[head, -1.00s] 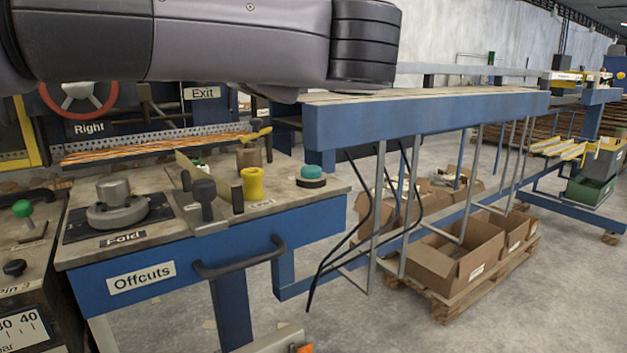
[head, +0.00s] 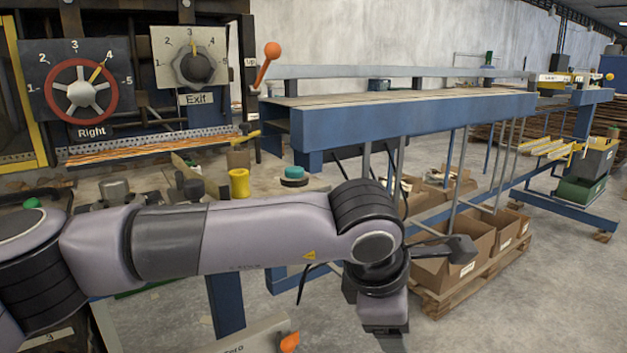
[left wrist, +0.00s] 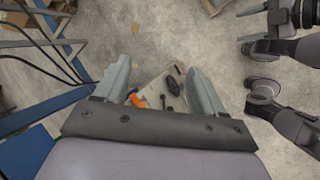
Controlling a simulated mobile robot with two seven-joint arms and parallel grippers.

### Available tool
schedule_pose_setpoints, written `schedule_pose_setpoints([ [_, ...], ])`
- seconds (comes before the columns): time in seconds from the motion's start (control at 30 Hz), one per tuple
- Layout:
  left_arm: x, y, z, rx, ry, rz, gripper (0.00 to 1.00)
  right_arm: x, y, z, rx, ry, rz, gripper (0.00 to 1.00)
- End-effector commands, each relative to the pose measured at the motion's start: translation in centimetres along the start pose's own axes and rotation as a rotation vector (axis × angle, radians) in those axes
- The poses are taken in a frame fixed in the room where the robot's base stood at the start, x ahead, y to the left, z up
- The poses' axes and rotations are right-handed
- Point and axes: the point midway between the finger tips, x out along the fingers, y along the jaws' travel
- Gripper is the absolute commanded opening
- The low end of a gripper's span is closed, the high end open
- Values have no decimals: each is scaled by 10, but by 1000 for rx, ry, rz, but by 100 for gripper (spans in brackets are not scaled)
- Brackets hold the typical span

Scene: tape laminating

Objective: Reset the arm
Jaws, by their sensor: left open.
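My left arm reaches in from the left in the head view, in front of the machine bench. Its wrist (head: 380,270) is bent downward beside the bench, above the floor. In the left wrist view my left gripper (left wrist: 158,68) has its two grey fingers wide apart with nothing between them. The fingers point down toward the floor.
The bench holds a yellow knob (head: 239,183) and a teal-topped button (head: 293,175). Right (head: 81,91) and Exit (head: 197,66) dials stand behind. A blue conveyor table (head: 420,115) and cardboard boxes (head: 482,238) on a pallet lie right. Bare floor (head: 540,300) lies in front.

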Motion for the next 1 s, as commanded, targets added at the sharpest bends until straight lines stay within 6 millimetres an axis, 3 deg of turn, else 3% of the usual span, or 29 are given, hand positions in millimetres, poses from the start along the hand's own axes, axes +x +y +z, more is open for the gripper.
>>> schedule_pose_setpoints([
  [0.1, 9, -44, 39, -115, -244, -196, 70, -3, 0, -1, -1, -7, 1, 60],
  [0.23, -1, -78, 77, -272, -498, -392, 70, -5, 2, -2, -3, -12, 4, 60],
  [0.37, -23, -94, 104, -460, -737, -577, 70, -8, 3, -5, -4, -11, 8, 60],
  [0.53, -57, -89, 119, -752, -1026, -793, 70, -11, 4, -9, -7, -10, 10, 60],
  [0.67, -77, -70, 111, -1007, -1226, -939, 70, -14, 5, -12, -9, -9, 10, 60],
  [0.77, -85, -52, 93, -1220, -1365, -1039, 70, -16, 5, -14, -11, -8, 10, 60],
  [0.87, -85, -34, 66, -1446, -1491, -1123, 70, -18, 5, -16, -12, -7, 11, 60],
  [1.0, -71, -15, 15, -1788, -1642, -1215, 70, -20, 5, -19, -13, -5, 11, 60],
])
